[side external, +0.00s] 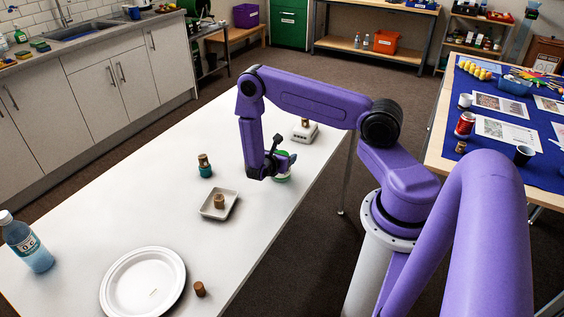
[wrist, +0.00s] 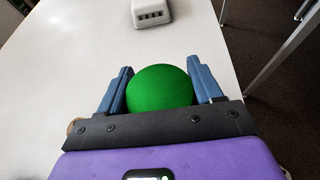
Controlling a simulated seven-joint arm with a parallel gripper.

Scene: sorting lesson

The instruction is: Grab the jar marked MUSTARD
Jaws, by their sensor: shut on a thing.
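My gripper (side external: 280,165) is low over the white table. In the wrist view its blue fingers stand on either side of a round green thing (wrist: 160,88), shut on it. A small teal jar with a brown top (side external: 205,170) stands left of the gripper. A small brown piece (side external: 219,201) is in a square dish, and another (side external: 200,289) stands near the plate. I cannot read MUSTARD anywhere.
The square dish (side external: 230,208), a white plate (side external: 120,285) and a bottle (side external: 28,245) are on the table. The table's right edge is close to the gripper.

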